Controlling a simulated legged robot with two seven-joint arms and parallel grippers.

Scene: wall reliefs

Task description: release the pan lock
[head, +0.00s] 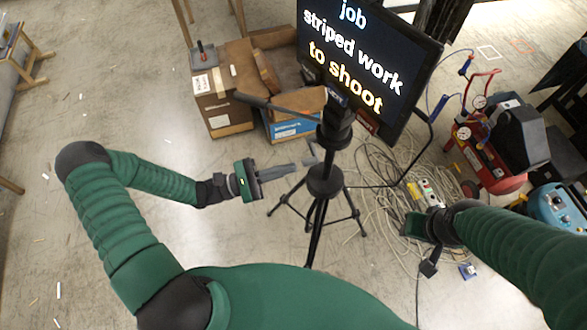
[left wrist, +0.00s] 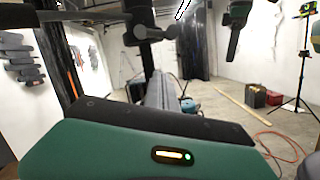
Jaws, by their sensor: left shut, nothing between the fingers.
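A black tripod (head: 322,182) stands upright in front of me, with a monitor (head: 365,55) at its top. A grey lever-like knob (head: 311,153), probably the pan lock, sticks out left of the tripod's column. In the left wrist view the grey knob (left wrist: 150,33) shows large, above and ahead of my fingers. My left gripper (head: 294,167) is shut and empty, its fingertips just left of the column and close to the knob; I cannot tell whether they touch. My right gripper (head: 429,262) hangs low at the right, over cables, its fingers unclear.
A pan handle (head: 262,103) reaches left from the tripod head. Cardboard boxes (head: 222,100) stand behind. Tangled cables (head: 385,180) lie right of the tripod, near a red compressor (head: 488,160). The floor at the left is mostly clear.

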